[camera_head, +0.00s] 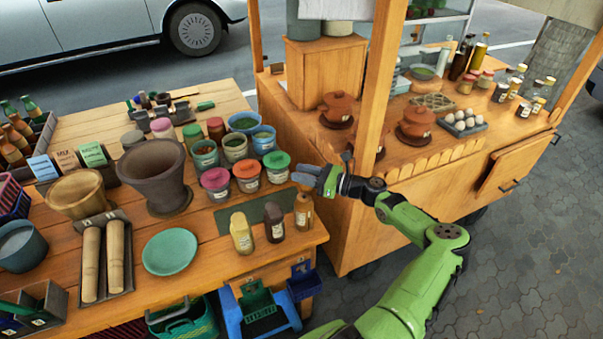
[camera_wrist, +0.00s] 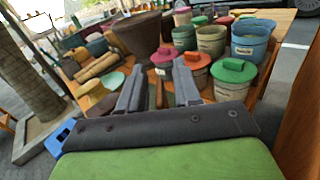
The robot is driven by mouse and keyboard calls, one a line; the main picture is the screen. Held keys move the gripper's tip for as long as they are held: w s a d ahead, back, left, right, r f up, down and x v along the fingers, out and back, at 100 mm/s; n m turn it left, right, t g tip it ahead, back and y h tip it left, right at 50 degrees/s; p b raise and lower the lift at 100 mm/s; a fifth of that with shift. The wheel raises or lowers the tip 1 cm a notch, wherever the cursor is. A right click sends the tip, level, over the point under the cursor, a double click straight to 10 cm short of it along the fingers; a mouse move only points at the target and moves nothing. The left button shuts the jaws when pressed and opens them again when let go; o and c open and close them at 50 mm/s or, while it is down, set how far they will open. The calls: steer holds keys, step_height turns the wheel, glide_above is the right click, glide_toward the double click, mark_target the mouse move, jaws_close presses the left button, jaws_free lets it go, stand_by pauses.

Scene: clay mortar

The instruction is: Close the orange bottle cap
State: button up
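My gripper (camera_head: 304,175) is above the table's right front corner in the head view. In the wrist view its two grey fingers (camera_wrist: 159,78) are apart, with no thing clearly held between them. An orange-red cap (camera_head: 247,159) sits on a jar between a pink-capped jar (camera_head: 215,180) and a green-capped jar (camera_head: 277,168). It also shows beyond the fingers in the wrist view (camera_wrist: 194,61). Whether any cap is loose cannot be told.
A dark bottle (camera_head: 274,224) and a yellow bottle (camera_head: 241,236) stand along the front edge. Behind the capped jars are several open pots, including a blue one (camera_head: 263,140). A large mortar (camera_head: 156,175) stands left. A wooden stall (camera_head: 380,220) with a post is close on the right.

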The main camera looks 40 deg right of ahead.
steer(key=shift+w+a, duration=0.1)
steer(key=shift+w, duration=0.15)
steer(key=shift+c, duration=0.5)
jaws_close()
